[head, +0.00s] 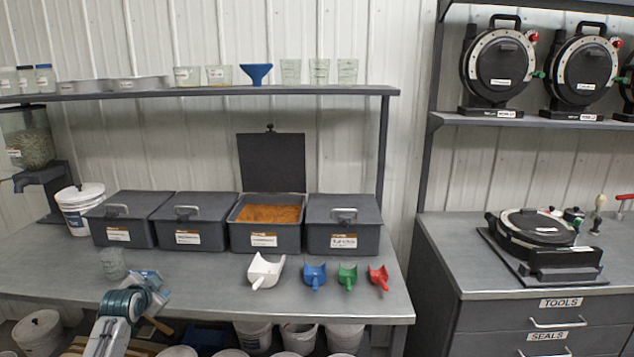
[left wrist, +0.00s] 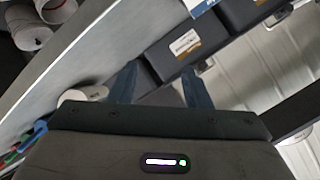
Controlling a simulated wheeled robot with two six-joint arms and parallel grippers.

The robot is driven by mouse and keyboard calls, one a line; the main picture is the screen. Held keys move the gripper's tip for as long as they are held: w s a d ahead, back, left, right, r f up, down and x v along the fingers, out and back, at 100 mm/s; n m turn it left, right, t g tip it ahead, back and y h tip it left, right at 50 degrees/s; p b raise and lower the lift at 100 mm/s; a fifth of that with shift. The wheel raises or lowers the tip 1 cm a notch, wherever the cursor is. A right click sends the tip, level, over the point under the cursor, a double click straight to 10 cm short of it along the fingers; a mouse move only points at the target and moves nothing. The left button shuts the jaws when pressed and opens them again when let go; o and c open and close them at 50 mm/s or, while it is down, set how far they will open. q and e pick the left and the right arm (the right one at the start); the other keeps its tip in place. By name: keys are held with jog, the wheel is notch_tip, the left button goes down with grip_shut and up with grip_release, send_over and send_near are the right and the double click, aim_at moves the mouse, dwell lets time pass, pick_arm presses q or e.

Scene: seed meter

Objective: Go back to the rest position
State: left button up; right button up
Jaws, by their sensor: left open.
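My left arm comes in at the bottom left of the head view, with its gripper end (head: 150,281) over the front of the workbench (head: 200,275). In the left wrist view my left gripper (left wrist: 160,86) has its two fingers apart, with nothing seen between them. A clear cup (head: 113,263) stands on the bench just behind the arm. My right gripper is not in view.
Several grey bins stand along the bench; one (head: 265,238) is open, with orange-brown contents. A white scoop (head: 265,271) and blue (head: 314,275), green (head: 347,276) and red (head: 378,277) scoops lie in front. A shelf (head: 220,92) runs above. White buckets stand below.

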pick_arm(q)
notch_tip(320, 180, up, 10)
jog(key=w+a+n+t+y, duration=0.1)
jog(key=w+n+t, duration=0.1)
jog(key=n+t, duration=0.4)
jog(key=s+d+f+g, duration=0.15)
jog(key=s+f, duration=0.35)
jog(key=f, duration=0.8)
jog(key=s+d+f+g, duration=0.1)
jog(key=s+f+g, duration=0.3)
jog(key=f, duration=1)
jog(key=s+d+f+g, duration=0.1)
jog(key=s+f, duration=0.5)
jog(key=f, duration=0.7)
jog(key=s+d+f+g, duration=0.2)
jog(key=s+f+g, duration=0.1)
jog(key=s+f, duration=1.05)
jog(key=s+d+f+g, duration=0.2)
jog(key=s+f, duration=0.4)
jog(key=s, duration=0.9)
jog(key=s+d+f+g+h, duration=0.1)
jog(key=s+d+f+g, duration=0.2)
jog(key=s+f, duration=0.4)
jog(key=s+d+f+n+g, duration=0.1)
jog(key=s+f, duration=0.5)
jog(key=s, duration=1.7)
jog(key=shift+s+d+f+g+h, duration=0.3)
jog(key=shift+d+g+h, duration=0.1)
jog(key=shift+d+g, duration=0.55)
jog(key=shift+w, duration=0.1)
